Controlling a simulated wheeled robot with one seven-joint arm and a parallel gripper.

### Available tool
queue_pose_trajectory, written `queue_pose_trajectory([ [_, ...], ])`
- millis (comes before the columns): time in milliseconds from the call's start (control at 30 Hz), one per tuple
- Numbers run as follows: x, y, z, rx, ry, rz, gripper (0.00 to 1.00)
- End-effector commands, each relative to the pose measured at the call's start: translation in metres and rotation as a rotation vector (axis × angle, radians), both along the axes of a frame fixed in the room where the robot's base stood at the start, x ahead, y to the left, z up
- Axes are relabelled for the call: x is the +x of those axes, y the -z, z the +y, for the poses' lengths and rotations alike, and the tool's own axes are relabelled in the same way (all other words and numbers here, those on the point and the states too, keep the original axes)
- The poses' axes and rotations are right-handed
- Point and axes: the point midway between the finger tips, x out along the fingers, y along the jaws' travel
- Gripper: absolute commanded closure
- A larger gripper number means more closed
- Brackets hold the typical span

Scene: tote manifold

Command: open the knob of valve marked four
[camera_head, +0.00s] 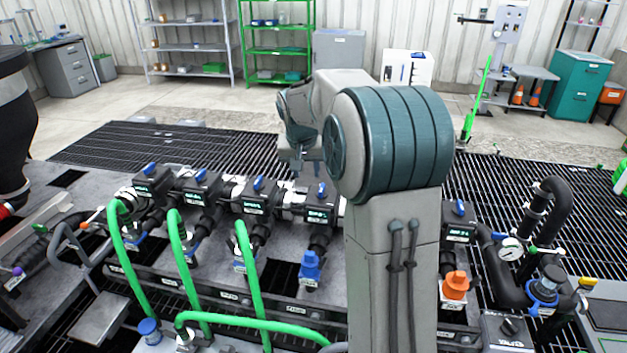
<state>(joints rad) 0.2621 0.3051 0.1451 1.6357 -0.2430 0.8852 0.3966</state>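A row of black valves with blue knobs runs along the manifold. Blue knobs show at the far left (150,168), second (200,174), third (258,183) and fourth from the left (321,190), and right of my arm (460,208). Each valve has a small label with green-white marks; the numbers are too small to read, so I cannot tell for sure which is marked four. My gripper (300,165) points down above and behind the fourth knob from the left, seemingly apart from it. Its fingers are too small and partly hidden to tell their opening. My arm hides part of the manifold.
Green hoses (250,280) arch in front of the left valves. A blue fitting (310,268) and an orange cap (455,285) sit below the valves. Black pipes with a gauge (510,249) stand at right. Dark floor grating (220,145) lies clear behind.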

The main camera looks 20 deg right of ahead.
Motion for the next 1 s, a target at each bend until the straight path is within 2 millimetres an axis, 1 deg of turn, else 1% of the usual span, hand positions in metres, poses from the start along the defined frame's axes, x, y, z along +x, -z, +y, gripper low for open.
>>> queue_pose_trajectory([
  [33, 0.019, 0.007, -0.013, 0.004, 0.029, -0.004, 0.65],
  [100, 0.041, 0.016, -0.028, 0.011, 0.069, -0.016, 0.65],
  [200, 0.066, 0.028, -0.048, 0.018, 0.116, -0.033, 0.65],
  [300, 0.082, 0.037, -0.062, 0.023, 0.152, -0.045, 0.65],
  [400, 0.09, 0.043, -0.071, 0.027, 0.173, -0.053, 0.65],
  [567, 0.097, 0.053, -0.076, 0.028, 0.182, -0.054, 0.65],
  [633, 0.099, 0.061, -0.078, 0.028, 0.181, -0.053, 0.65],
  [1000, 0.122, 0.128, -0.093, 0.03, 0.182, -0.053, 0.65],
])
